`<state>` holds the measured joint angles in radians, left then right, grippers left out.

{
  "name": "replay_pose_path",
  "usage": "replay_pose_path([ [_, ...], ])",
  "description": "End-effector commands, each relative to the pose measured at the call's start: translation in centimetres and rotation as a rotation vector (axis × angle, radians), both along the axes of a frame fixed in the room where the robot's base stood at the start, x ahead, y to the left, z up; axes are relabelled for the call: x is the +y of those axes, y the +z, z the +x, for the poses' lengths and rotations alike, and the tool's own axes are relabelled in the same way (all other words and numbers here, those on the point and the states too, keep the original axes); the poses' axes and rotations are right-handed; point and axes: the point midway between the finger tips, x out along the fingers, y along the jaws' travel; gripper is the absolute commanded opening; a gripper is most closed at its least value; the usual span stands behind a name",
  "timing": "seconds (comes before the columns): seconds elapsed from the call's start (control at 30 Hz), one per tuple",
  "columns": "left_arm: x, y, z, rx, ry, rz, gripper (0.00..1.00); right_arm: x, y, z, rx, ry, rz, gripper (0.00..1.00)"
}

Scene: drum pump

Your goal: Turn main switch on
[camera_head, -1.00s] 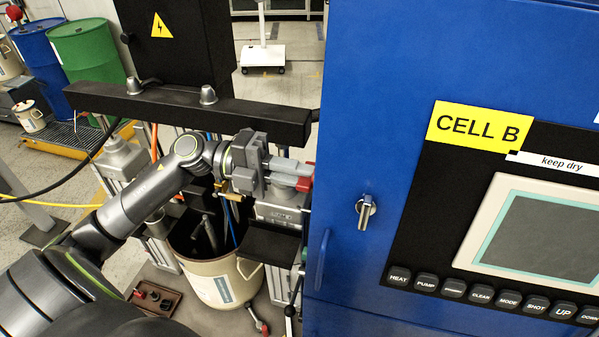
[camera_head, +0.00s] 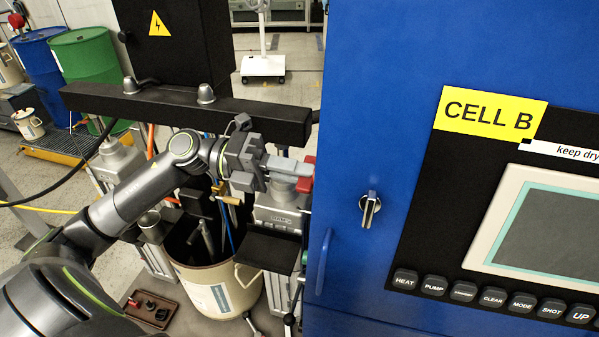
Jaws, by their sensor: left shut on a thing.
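A red part (camera_head: 307,174), which appears to be the main switch, shows at the left edge of the blue cabinet (camera_head: 395,60). My left gripper (camera_head: 290,172) reaches in from the left, and its grey fingers are shut on the red part. The fingers and the cabinet edge hide most of it, so its turned position cannot be told. My right gripper is not in view.
A metal turn handle (camera_head: 369,209) and a blue pull handle (camera_head: 323,262) stick out of the cabinet front. A dark crossbeam (camera_head: 215,112) runs behind my left wrist. A beige drum (camera_head: 215,285) stands below it.

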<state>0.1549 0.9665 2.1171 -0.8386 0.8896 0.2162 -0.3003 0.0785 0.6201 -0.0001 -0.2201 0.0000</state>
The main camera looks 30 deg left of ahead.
Motion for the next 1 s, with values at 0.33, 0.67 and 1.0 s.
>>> replay_pose_path([
  [0.33, 0.0, -0.3, 0.0, -0.102, -0.001, 0.027, 0.00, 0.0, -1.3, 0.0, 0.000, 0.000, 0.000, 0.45],
  [0.67, 0.0, -0.3, 0.0, -0.273, -0.001, 0.068, 0.00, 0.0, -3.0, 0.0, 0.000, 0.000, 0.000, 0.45],
  [1.0, 0.0, -0.1, 0.0, -0.339, -0.001, 0.084, 0.00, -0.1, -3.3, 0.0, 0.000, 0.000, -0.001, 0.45],
])
